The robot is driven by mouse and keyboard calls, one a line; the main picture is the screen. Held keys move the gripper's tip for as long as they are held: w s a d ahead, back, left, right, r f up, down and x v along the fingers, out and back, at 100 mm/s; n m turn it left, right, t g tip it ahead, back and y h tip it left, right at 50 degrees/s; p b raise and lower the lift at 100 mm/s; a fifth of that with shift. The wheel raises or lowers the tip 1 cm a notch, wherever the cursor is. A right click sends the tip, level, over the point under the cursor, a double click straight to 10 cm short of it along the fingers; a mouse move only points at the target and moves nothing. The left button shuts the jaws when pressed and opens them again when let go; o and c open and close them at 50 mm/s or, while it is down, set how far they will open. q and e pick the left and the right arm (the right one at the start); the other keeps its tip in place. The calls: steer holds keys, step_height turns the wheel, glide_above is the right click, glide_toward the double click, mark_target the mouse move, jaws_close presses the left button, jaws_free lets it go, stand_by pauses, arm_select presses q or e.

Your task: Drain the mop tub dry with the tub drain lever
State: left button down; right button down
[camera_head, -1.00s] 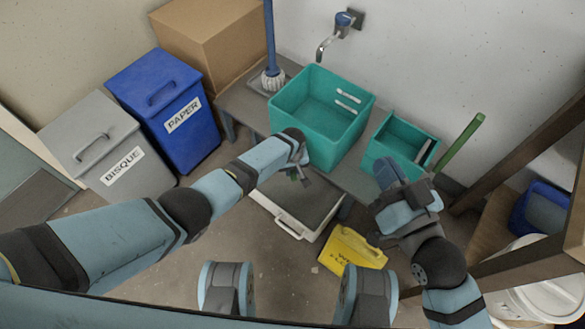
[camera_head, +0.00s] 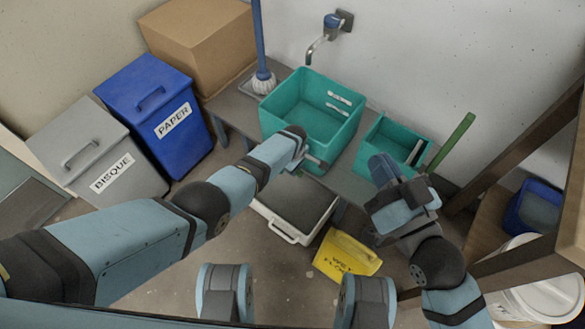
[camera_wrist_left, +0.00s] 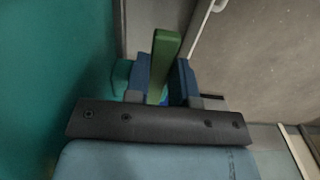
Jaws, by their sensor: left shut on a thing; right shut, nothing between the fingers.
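The mop tub (camera_head: 290,130) is a large teal square basin on the low bench under the wall tap, with two pale slots in its back wall. I cannot make out any water in it. My left gripper (camera_head: 306,168) is at the tub's front. In the left wrist view its blue fingers (camera_wrist_left: 166,82) are shut on the green drain lever (camera_wrist_left: 165,55), with the teal tub wall (camera_wrist_left: 45,80) close on the left. The lever is mostly hidden in the head view. My right gripper (camera_head: 383,168) is shut and empty in front of the smaller teal bin.
A smaller teal bin (camera_head: 377,138) with a green handle (camera_head: 452,140) stands right of the tub. A blue mop (camera_head: 262,75) stands left. A grey-topped floor tray (camera_head: 285,238) and a yellow wet-floor sign (camera_head: 345,255) lie below. The tap (camera_head: 330,25) is above.

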arm_select(q)
steer(key=shift+w, duration=0.1)
stand_by(0.4)
steer(key=c, duration=1)
jaws_free()
steer(key=shift+o, duration=0.2)
